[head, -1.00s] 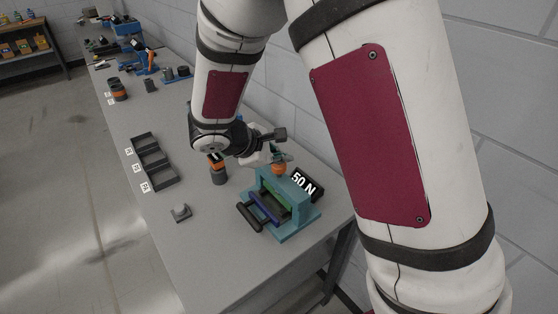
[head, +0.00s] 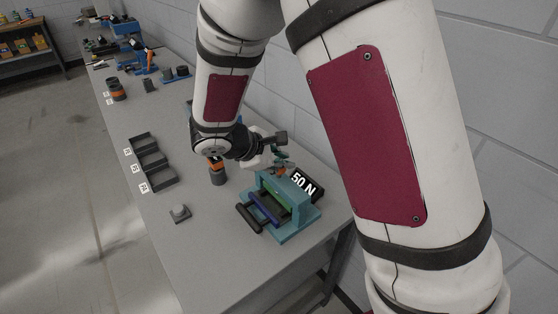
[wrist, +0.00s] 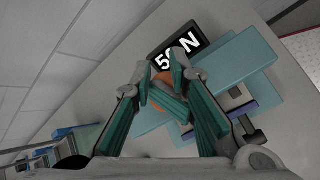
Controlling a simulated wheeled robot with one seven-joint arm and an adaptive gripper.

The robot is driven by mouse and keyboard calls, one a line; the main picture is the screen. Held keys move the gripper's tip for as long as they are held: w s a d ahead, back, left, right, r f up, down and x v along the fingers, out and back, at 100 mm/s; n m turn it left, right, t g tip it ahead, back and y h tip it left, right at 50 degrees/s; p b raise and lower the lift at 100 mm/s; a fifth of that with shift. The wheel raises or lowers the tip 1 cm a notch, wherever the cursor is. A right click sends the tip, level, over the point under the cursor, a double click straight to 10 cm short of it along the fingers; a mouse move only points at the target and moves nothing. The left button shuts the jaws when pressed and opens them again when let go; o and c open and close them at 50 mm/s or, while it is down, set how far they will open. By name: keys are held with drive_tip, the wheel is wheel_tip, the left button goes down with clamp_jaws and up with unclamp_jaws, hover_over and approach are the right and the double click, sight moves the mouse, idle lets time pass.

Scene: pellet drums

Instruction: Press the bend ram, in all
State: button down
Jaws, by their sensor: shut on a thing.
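The teal bend press (head: 290,222) stands near the right end of the bench, with its orange ram knob (head: 281,172) on top. A black display reading 50 N (head: 304,184) sits behind it. My gripper (head: 278,163) is over the press, its teal fingers shut on the orange knob. In the wrist view my gripper (wrist: 165,80) has the orange knob (wrist: 178,66) between its fingers, which partly hide it. The press (wrist: 228,68) and the display (wrist: 180,47) also show there. A blue bar and a green strip lie across the press front.
A dark cylinder with an orange band (head: 217,174) stands left of the press. A grey block with a button (head: 180,213) sits near the front edge. A black three-part tray (head: 152,163) lies further along. The wall is close behind the bench.

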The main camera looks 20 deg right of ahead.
drive_tip(key=shift+s+a+f, duration=0.15)
drive_tip(key=shift+a+f, duration=0.05)
drive_tip(key=shift+a+r+p, duration=0.15)
drive_tip(key=shift+r+p, duration=0.2)
drive_tip(key=shift+r, duration=0.35)
drive_tip(key=shift+r+p, duration=0.45)
drive_tip(key=shift+r, duration=0.85)
drive_tip(key=shift+r, duration=0.1)
drive_tip(key=shift+r+p, duration=0.9)
drive_tip(key=shift+r, duration=1.55)
